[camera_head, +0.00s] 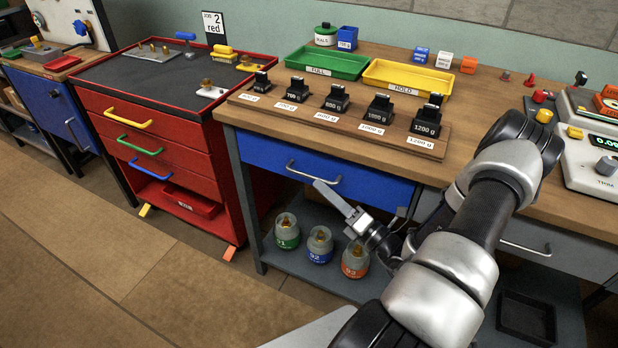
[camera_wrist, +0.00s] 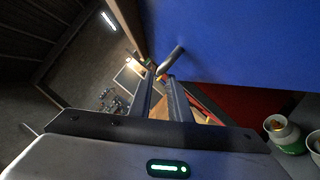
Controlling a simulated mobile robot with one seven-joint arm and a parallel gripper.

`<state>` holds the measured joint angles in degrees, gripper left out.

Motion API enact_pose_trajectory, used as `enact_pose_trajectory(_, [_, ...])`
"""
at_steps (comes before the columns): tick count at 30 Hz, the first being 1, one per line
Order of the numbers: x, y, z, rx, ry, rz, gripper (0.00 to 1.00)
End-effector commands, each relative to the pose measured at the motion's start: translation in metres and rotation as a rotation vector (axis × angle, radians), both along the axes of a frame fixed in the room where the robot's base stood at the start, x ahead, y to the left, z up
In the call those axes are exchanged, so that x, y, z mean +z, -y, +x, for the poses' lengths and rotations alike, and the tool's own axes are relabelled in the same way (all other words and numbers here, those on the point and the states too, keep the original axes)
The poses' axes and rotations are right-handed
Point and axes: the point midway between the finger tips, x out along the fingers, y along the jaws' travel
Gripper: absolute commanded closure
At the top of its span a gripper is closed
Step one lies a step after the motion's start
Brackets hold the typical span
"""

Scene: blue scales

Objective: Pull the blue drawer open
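The blue drawer (camera_head: 370,186) sits under the front edge of the wooden workbench and looks closed. Its silver bar handle (camera_head: 308,177) runs across the front. My gripper (camera_head: 319,185) is at the handle, its fingertips close to the bar's right part. In the wrist view the blue front (camera_wrist: 235,45) fills the upper right. The handle (camera_wrist: 172,60) shows just past the fingertips, its near end lined up with the gap between my gripper's fingers (camera_wrist: 161,79). The fingers stand apart. I cannot tell whether the bar lies between them or touches one.
The workbench (camera_head: 470,120) carries a rack of black weights (camera_head: 336,98), a green tray (camera_head: 327,62) and a yellow tray (camera_head: 408,77). Jars (camera_head: 320,244) stand on the lower shelf beneath the drawer. A red cabinet (camera_head: 160,150) stands to the left. The floor in front is clear.

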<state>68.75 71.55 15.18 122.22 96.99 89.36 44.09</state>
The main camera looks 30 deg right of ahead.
Motion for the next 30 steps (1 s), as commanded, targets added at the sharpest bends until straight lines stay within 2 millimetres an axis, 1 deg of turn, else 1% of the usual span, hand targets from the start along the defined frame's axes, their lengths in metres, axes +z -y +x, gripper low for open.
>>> enact_pose_trajectory(1, [0.002, -0.004, 0.010, 0.003, 0.003, -0.001, 0.83])
enact_pose_trajectory(3, [0.004, -0.009, 0.022, 0.003, 0.002, -0.002, 0.83])
enact_pose_trajectory(6, [0.008, -0.014, 0.037, 0.002, 0.001, -0.001, 0.83])
enact_pose_trajectory(9, [0.011, -0.017, 0.048, 0.002, 0.002, -0.001, 0.83])
enact_pose_trajectory(12, [0.012, -0.019, 0.054, 0.002, 0.000, -0.001, 0.83])
enact_pose_trajectory(22, [0.013, -0.020, 0.057, 0.000, 0.000, 0.000, 0.83])
enact_pose_trajectory(25, [0.013, -0.020, 0.057, 0.000, 0.000, 0.000, 1.00])
enact_pose_trajectory(30, [0.013, -0.020, 0.057, 0.000, 0.000, 0.000, 1.00])
